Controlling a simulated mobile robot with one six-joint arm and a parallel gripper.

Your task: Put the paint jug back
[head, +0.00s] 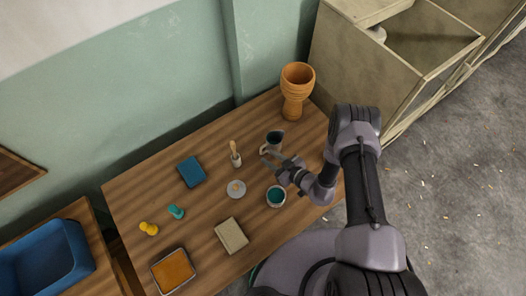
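A small dark jug (275,138) stands on the wooden table towards its back right, or just above it; I cannot tell which. A pale, handle-like part shows at its lower left. My gripper (269,157) reaches in from the right, with its fingertips right by that part. The fingers are too small here to tell whether they are apart or closed on the handle. A pale cup with teal paint (276,196) stands just below my gripper in the picture.
The wooden table (130,198) also bears an orange goblet drum (297,90), a brush pot (235,159), a small grey dish (236,189), a blue book-like block (192,171), a beige block (231,236) and an orange-filled tray (173,271). A blue bin (48,262) stands left.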

